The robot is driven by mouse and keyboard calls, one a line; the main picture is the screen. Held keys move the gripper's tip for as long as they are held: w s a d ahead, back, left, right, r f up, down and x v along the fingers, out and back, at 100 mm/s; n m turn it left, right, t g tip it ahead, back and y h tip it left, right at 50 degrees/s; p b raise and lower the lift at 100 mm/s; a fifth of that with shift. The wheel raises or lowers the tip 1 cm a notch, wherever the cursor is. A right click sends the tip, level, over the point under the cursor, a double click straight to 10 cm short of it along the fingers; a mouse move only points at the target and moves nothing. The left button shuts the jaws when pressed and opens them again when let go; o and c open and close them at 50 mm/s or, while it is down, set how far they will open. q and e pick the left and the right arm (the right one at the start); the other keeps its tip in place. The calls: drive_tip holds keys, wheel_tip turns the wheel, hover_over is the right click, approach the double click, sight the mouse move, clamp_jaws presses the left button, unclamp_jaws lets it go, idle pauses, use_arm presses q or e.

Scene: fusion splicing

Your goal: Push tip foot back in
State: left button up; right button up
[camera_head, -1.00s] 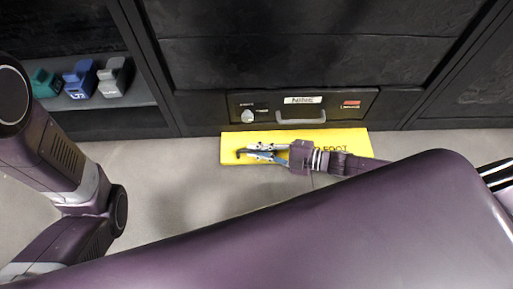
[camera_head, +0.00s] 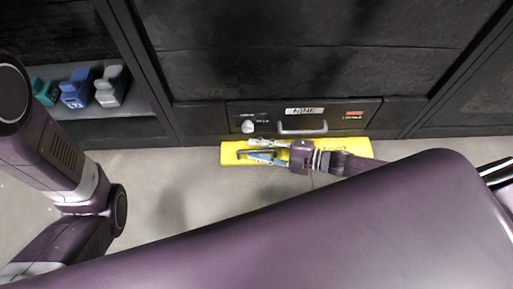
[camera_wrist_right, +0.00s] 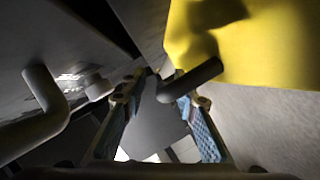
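The tip foot is a yellow plate (camera_head: 340,150) with dark lettering, sticking out at floor level from under the black cabinet. It also shows in the wrist view (camera_wrist_right: 270,45). It carries a dark bar handle (camera_wrist_right: 190,80), seen near its left part in the head view. My right gripper (camera_head: 262,153) lies low over the plate, pointing left. In the wrist view its fingers (camera_wrist_right: 165,115) are spread, with the handle's end between or just above them; I cannot tell if they touch it. The gripper and forearm hide part of the plate. My left gripper is out of view.
Above the foot is a cabinet panel with a grey handle (camera_head: 302,131), a round knob (camera_head: 248,126) and a NINE label (camera_head: 304,111). A shelf at left holds green, blue (camera_head: 76,88) and grey bins. Bare floor (camera_head: 190,195) lies in front.

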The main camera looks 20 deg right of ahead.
drive_tip(key=v, duration=1.1)
drive_tip(key=shift+s+d+r, duration=0.15)
drive_tip(key=shift+d, duration=0.2)
